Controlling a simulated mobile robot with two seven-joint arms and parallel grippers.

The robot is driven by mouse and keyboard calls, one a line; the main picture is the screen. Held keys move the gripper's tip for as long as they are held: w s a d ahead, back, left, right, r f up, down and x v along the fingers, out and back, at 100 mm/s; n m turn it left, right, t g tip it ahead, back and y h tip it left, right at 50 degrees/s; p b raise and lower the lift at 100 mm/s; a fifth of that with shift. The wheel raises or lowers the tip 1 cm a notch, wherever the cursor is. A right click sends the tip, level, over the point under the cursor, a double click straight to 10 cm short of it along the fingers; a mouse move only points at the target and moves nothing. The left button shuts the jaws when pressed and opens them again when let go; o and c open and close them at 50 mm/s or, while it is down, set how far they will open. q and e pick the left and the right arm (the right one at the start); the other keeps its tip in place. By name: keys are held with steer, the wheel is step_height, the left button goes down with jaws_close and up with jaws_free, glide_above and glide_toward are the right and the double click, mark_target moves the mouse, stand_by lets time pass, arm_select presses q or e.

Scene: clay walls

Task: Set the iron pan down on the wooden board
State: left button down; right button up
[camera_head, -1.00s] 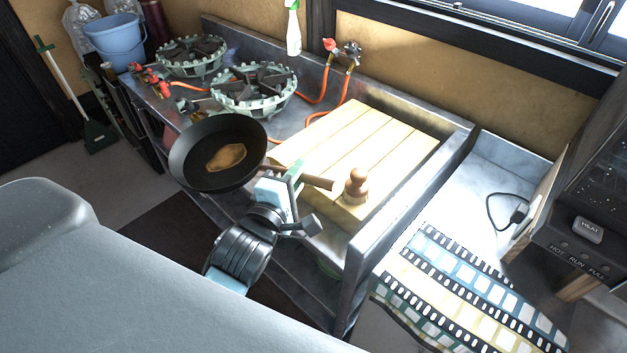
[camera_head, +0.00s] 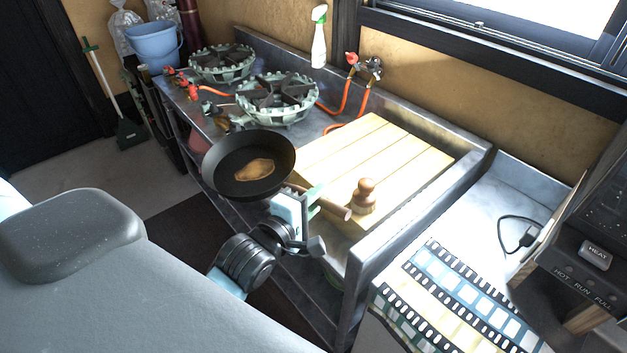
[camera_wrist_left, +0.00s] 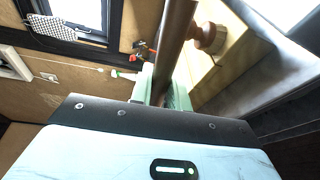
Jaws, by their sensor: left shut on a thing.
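The black iron pan (camera_head: 232,183) has a flat tan piece of food inside it. It is held up in front of the steel counter, left of the wooden board. My left gripper (camera_head: 308,202) is shut on the pan's brown handle (camera_head: 335,208), which also crosses the left wrist view (camera_wrist_left: 172,45). The pale wooden board (camera_head: 375,150) lies on the counter, with a small wooden knob-shaped tool (camera_head: 365,197) at its near edge. The handle's end is close to this tool; I cannot tell whether they touch. My right gripper is not in view.
Two green-rimmed gas burners (camera_head: 277,98) stand on the counter's left part, with orange hoses (camera_head: 347,97) behind. A steel rim (camera_head: 425,215) bounds the counter on the right. A spray bottle (camera_head: 319,40) is at the back wall. Most of the board is clear.

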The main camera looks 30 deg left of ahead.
mark_target(276, 178)
arm_select(q)
steer(key=a+f+m+h, duration=0.1)
steer(key=a, duration=0.1)
steer(key=a+f+m+g+h+b, duration=0.1)
steer(key=a, duration=0.1)
steer(key=w+a+f+h+b, duration=0.1)
steer(key=a+h, duration=0.1)
steer(key=shift+a+m+g, duration=0.25)
steer(key=shift+m+g, duration=0.15)
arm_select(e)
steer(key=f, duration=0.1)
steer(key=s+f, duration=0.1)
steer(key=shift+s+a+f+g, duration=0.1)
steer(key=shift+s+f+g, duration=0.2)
